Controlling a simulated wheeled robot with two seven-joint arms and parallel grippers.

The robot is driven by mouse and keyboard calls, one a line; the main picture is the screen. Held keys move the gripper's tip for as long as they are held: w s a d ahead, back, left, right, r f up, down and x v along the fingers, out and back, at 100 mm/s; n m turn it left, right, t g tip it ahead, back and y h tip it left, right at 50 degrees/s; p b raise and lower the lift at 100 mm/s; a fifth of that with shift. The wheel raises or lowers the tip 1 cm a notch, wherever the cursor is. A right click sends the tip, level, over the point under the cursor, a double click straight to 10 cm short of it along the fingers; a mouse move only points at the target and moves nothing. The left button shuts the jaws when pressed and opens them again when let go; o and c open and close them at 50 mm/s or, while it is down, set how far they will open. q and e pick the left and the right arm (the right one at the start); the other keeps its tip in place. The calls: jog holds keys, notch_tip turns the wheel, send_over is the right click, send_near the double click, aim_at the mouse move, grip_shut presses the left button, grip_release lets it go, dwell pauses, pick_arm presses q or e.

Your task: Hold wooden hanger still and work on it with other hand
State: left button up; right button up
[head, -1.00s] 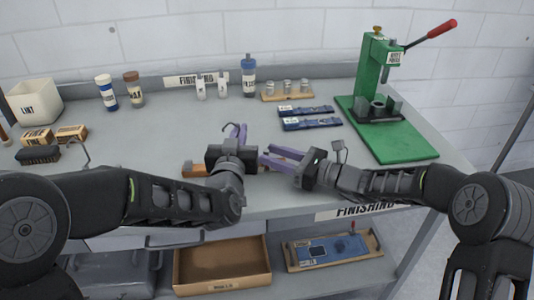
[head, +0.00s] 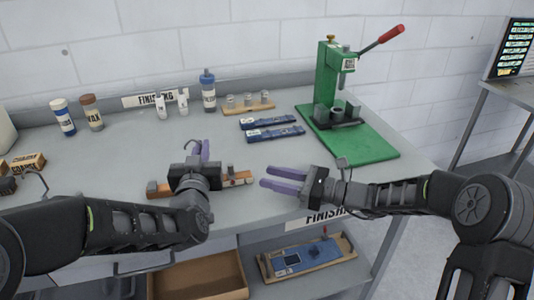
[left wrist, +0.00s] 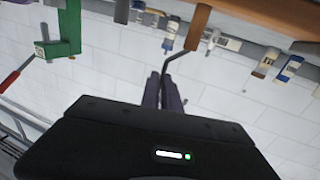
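The wooden hanger (head: 236,180), a brown bar with small fittings near its ends, lies along the front of the bench in the head view. My left gripper (head: 198,150) is over its middle and hides part of the bar. In the left wrist view the brown wood (left wrist: 198,27) shows with a bent metal hook reaching to my left fingers (left wrist: 164,88), which are close together and appear shut on the hook. My right gripper (head: 283,180) is open and empty, its two purple fingers pointing left, just right of the hanger's right end and apart from it.
A green press (head: 335,80) on a green base stands at the back right. Two blue strips (head: 270,132), a rack of small jars (head: 248,102) and bottles (head: 208,92) stand behind. A shelf below holds a box (head: 200,278) and a blue tray (head: 305,258).

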pick_arm(q)
jog(key=o, duration=0.5)
jog(key=shift+s, duration=0.1)
jog(key=s, duration=0.7)
jog(key=shift+s+a, duration=0.15)
